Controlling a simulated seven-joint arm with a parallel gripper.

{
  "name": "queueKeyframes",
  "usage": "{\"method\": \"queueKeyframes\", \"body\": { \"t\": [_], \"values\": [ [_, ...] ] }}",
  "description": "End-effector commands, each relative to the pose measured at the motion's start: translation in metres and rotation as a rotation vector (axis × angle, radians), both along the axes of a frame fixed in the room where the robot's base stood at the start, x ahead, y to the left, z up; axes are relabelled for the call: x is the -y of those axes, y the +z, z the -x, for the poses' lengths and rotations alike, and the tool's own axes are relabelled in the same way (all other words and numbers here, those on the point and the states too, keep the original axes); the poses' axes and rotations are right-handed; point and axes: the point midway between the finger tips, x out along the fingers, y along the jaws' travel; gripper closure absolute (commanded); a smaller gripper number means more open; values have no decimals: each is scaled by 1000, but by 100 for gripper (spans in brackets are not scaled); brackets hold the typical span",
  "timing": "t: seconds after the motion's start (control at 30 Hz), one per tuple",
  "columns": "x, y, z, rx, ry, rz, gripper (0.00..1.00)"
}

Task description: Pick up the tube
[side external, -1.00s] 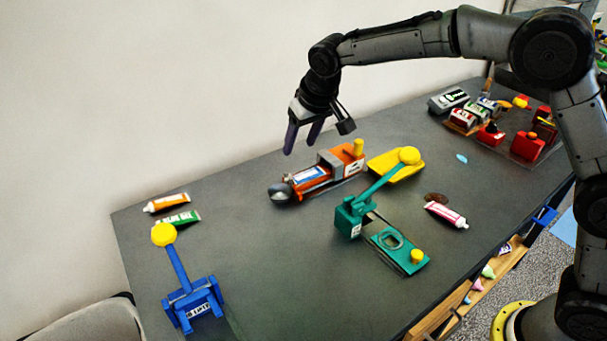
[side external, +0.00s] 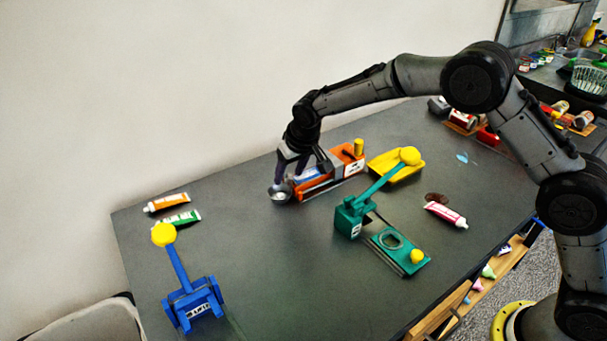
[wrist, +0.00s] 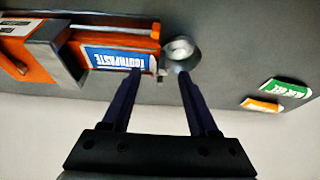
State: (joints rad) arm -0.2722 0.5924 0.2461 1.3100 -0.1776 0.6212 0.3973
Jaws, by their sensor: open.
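An orange device (side external: 335,177) lies on the grey table with a blue-and-white piece marked TOOTHPASTE (wrist: 112,60) in it; I cannot tell whether this is a tube or a label. A round silver part (wrist: 181,50) is at its end. My gripper (side external: 301,174) is open and low over this end, its fingers (wrist: 160,73) pointing at the blue piece's end and the silver part. Contact cannot be told. Three loose tubes lie elsewhere: an orange-and-white one (side external: 167,203), a green-and-white one (side external: 178,219), and a white-and-pink one (side external: 446,215).
A green lever device (side external: 350,218) and a yellow tray (side external: 388,172) stand right of the orange device. A blue lever stand (side external: 193,305) is at the front left. Red items (side external: 487,136) crowd the far right. The left-middle table (side external: 260,250) is clear.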

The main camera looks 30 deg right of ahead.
Motion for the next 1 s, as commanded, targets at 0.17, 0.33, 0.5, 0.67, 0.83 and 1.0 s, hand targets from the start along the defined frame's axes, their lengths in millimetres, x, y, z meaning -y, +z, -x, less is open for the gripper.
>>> {"method": "queueKeyframes", "body": {
  "t": [0.17,0.33,0.5,0.67,0.83,1.0],
  "values": [
    [0,0,0,1,0,0,40],
    [0,0,0,0,-1,0,67],
    [0,0,0,0,-1,0,98],
    [0,1,0,1,0,0,100],
    [0,2,0,1,-1,0,100],
    [0,12,-1,3,-1,0,100]
  ]
}}
